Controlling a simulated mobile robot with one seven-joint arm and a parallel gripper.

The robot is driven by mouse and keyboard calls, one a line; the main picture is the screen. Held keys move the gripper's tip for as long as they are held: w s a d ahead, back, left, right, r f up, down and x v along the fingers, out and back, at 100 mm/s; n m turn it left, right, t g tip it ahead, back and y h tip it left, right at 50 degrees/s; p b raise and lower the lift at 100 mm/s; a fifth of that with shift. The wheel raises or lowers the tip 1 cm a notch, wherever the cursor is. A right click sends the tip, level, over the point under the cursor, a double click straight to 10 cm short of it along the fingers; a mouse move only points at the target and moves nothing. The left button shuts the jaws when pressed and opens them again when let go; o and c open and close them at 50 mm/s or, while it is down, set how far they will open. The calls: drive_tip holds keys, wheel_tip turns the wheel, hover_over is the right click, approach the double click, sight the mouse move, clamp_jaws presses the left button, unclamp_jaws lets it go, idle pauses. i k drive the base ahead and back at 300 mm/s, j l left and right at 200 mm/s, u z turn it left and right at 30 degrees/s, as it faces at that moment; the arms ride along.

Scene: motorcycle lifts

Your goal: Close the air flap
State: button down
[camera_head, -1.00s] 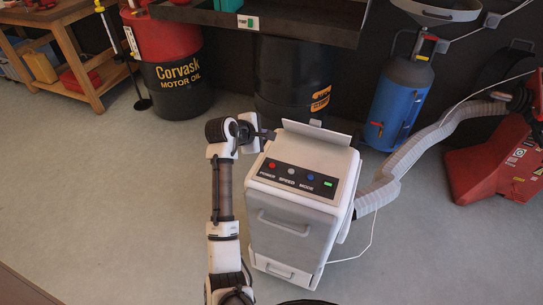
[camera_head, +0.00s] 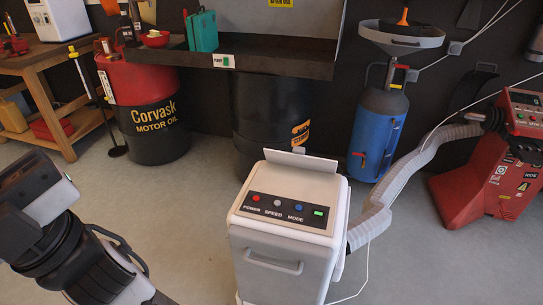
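The white machine (camera_head: 285,230) stands on the floor at the lower middle, its lower part cut off by the frame. Its top panel has buttons marked power, speed and mode and a small green light. The pale air flap (camera_head: 301,161) is at the back edge of its top and stands raised at a slant. My arm shows large at the lower left, well apart from the machine. No fingertips of my gripper can be seen, and nothing of mine touches the flap.
A grey hose (camera_head: 400,180) runs from the machine's right side to a red unit (camera_head: 490,180). A blue tank (camera_head: 378,130) and a dark drum (camera_head: 268,120) under a black shelf (camera_head: 270,62) stand behind. Floor left of the machine is clear.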

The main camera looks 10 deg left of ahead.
sight(298, 158)
drive_tip(key=l+u, duration=0.1)
drive_tip(key=u, duration=0.25)
drive_tip(key=i+l+u, duration=0.1)
drive_tip(key=u, duration=0.3)
drive_tip(key=l+u, duration=0.15)
drive_tip(key=u, duration=0.2)
drive_tip(key=l+u, duration=0.3)
drive_tip(key=l, duration=0.15)
drive_tip(key=l+u, duration=0.35)
drive_tip(key=l, duration=0.15)
drive_tip(key=l+u, duration=0.15)
drive_tip(key=l, duration=0.35)
drive_tip(key=k+l+u, duration=0.2)
drive_tip(key=l, duration=0.25)
drive_tip(key=k+l, duration=0.1)
drive_tip(key=l, duration=0.4)
drive_tip(key=k+l+u, duration=0.15)
drive_tip(key=l, duration=0.35)
drive_tip(key=i, duration=0.05)
